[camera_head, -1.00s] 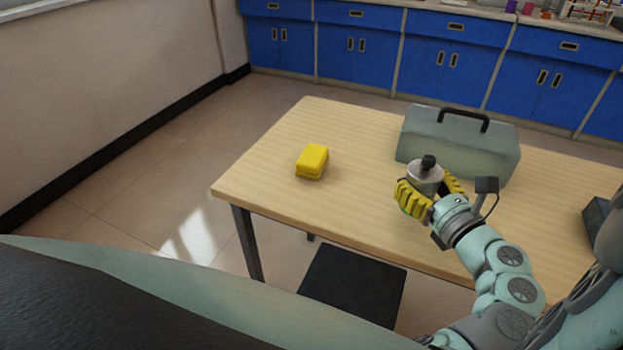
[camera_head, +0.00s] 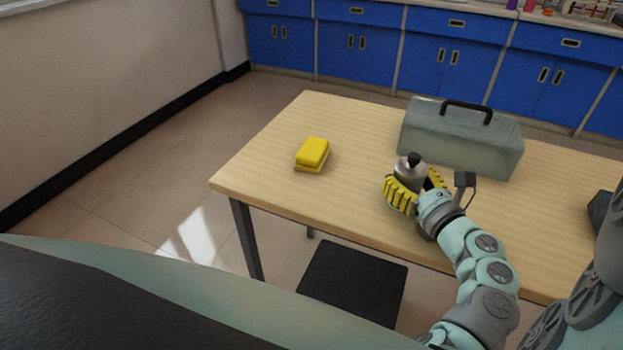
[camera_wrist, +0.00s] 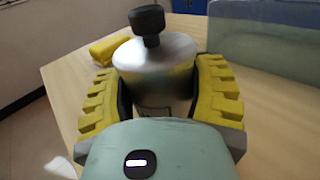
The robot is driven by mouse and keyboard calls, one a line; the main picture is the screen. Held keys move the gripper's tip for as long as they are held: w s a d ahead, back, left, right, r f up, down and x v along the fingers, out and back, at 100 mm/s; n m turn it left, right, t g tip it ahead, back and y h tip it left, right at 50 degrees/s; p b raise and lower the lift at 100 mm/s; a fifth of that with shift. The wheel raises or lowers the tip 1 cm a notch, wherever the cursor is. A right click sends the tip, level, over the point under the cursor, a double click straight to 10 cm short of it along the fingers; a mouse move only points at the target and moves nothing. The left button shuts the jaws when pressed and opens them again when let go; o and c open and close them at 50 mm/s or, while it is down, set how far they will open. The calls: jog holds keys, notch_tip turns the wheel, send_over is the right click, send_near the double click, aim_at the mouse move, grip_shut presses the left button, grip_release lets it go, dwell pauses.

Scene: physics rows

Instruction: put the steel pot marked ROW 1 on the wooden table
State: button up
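A steel pot (camera_head: 409,172) with a black knob on its lid is between the yellow fingers of my gripper (camera_head: 415,190), over the wooden table (camera_head: 350,130). In the wrist view the pot (camera_wrist: 156,72) stands upright with a yellow-padded finger on each side, and my gripper (camera_wrist: 155,100) is closed around it. A pale label shows low on the pot, but its text is hidden. I cannot tell whether the pot's base touches the tabletop.
A yellow block (camera_head: 312,154) lies on the table to the left. A grey-green toolbox (camera_head: 460,142) with a black handle stands behind the pot. A black stool (camera_head: 355,282) is at the table's front. The tabletop between block and pot is clear.

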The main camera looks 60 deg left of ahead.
jog(key=o, duration=0.5)
jog(key=shift+r, duration=0.1)
jog(key=v, duration=1.2)
jog(key=shift+r+p, duration=0.1)
jog(key=shift+p, duration=0.25)
